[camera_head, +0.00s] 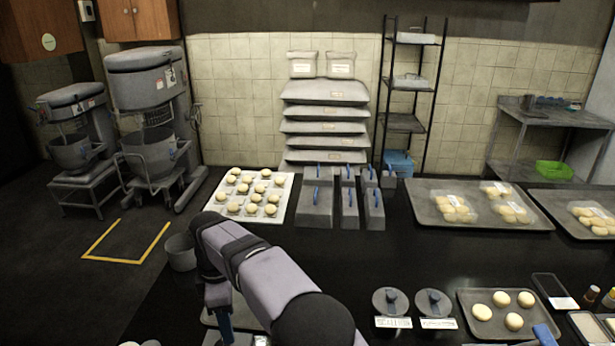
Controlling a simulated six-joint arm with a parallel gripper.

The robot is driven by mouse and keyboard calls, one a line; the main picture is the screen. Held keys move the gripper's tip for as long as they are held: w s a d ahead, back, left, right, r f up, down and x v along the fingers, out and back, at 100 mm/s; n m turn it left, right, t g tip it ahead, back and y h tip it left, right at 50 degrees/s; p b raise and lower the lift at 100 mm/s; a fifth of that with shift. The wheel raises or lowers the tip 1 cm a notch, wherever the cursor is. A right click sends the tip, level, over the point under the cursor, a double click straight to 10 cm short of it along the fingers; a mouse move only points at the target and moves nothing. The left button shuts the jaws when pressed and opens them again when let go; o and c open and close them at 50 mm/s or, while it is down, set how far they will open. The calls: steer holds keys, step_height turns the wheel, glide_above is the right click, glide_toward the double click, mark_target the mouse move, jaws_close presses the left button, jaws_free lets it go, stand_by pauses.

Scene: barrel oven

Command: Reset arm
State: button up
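My arm reaches in from the bottom centre and bends at a joint left of the middle. Its end part points down to the bottom edge, over the left part of the black counter (420,262).
A white tray (216,213) of dough balls and blue-handled grey boxes (315,205) stand behind my arm. Trays of bagged buns (425,214) lie right. Two round lidded items (390,301) and a dough tray (470,325) sit front right. A grey bin (181,254) stands left.

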steer(key=s+d+r+m, duration=0.15)
steer(key=d+m, duration=0.85)
steer(key=d, duration=1.2)
steer(key=s+d+f+m, duration=0.2)
steer(key=s+d+m, duration=0.3)
steer(key=s+d, duration=0.2)
steer(key=s+d+f+m, duration=0.3)
steer(key=s+d+m, duration=0.3)
steer(key=s+d, duration=0.2)
steer(key=shift+s, duration=1)
steer(key=shift+f, duration=0.1)
